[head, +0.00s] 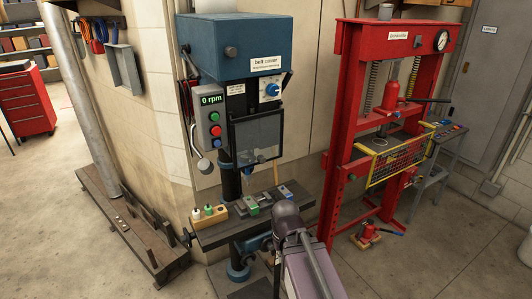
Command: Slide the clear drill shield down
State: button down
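The clear drill shield (257,135) is a see-through grey panel in a dark frame on the front of the blue drill press (238,48). It hangs below the belt cover label, above the drill table (225,232), with open space between its lower edge and the table. Part of the chuck area shows dimly at its lower edge. My arm rises from the bottom of the picture in front of the drill table, apart from the shield. My gripper cannot be made out.
A control box (209,125) with buttons and a "0 rpm" display is left of the shield. Small bottles (209,210) and a vise (255,202) are on the drill table. A red press (340,130) stands close on the right. Open floor (420,265) lies at lower right.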

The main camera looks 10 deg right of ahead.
jog(key=w+d+r+n+t+y+p, duration=0.1)
jog(key=w+r+t+p, duration=0.3)
jog(key=w+r+p, duration=0.7)
jog(key=w+d+r+n+t+y+p, duration=0.1)
jog(key=w+d+r+t+y+p, duration=0.2)
jog(key=w+r+p, duration=0.9)
notch_tip(320, 180, up, 8)
jog(key=shift+w+d+r+n+t+p, duration=0.1)
jog(key=shift+w+d+n+t+p, duration=0.25)
jog(key=shift+p, duration=0.85)
jog(key=shift+y, duration=0.3)
jog(key=b, duration=0.8)
send_over(261, 155)
jog(key=s+d, duration=0.2)
notch_tip(261, 155, down, 8)
jog(key=shift+w+a+r, duration=0.1)
jog(key=shift+r, duration=0.1)
jog(key=shift+f, duration=0.35)
jog(key=shift+s+a+f+b, duration=0.15)
jog(key=shift+f+b, duration=0.5)
jog(key=shift+b, duration=0.1)
jog(key=shift+s+a+f+b, duration=0.1)
jog(key=shift+a+f+b, duration=0.05)
jog(key=shift+f+b, duration=0.55)
